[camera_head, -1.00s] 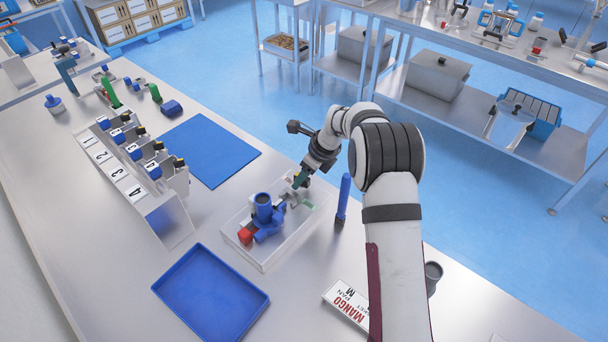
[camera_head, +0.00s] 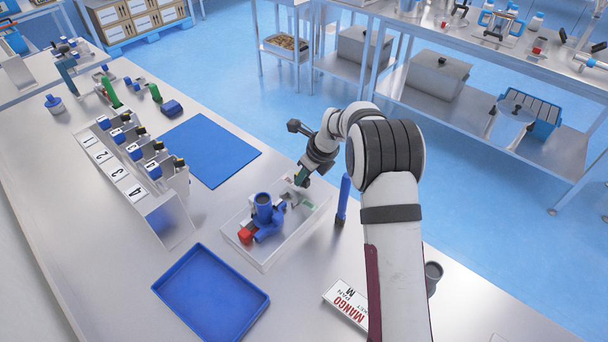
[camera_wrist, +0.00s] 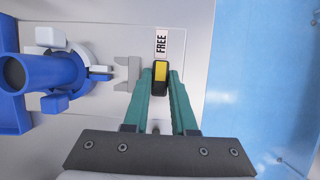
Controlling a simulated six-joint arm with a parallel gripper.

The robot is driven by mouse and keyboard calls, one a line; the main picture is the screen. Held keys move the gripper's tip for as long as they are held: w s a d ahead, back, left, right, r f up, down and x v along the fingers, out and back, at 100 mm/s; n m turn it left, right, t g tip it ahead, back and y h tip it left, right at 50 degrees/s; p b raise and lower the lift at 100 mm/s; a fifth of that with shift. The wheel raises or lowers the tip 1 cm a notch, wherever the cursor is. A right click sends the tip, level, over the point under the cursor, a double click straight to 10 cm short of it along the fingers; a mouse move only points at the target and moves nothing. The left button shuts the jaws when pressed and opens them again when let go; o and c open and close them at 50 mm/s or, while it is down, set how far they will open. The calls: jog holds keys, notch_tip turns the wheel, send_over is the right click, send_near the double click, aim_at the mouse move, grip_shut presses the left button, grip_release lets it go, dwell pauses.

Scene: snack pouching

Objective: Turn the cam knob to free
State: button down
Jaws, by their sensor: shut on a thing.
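The cam knob (camera_wrist: 160,76) is a small black knob with a yellow stripe, in the middle of the wrist view. Its stripe runs in line with the FREE label (camera_wrist: 162,43), which sits just above it. My gripper (camera_wrist: 160,80) has its two teal fingers on either side of the knob and is shut on it. In the head view my gripper (camera_head: 301,178) is at the far end of the white tray-like base (camera_head: 263,266). I cannot make out the knob there.
A blue upright tube fitting (camera_head: 264,210) with a red part (camera_head: 245,236) stands on the same base. A grey notched piece (camera_wrist: 127,74) lies left of the knob. An empty blue tray (camera_head: 212,291) lies in front.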

jog(key=c, duration=0.7)
grip_release()
jog(key=shift+r, duration=0.1)
jog(key=v, duration=1.5)
jog(key=shift+s+d+r, duration=0.15)
jog(key=shift+d+r, duration=0.1)
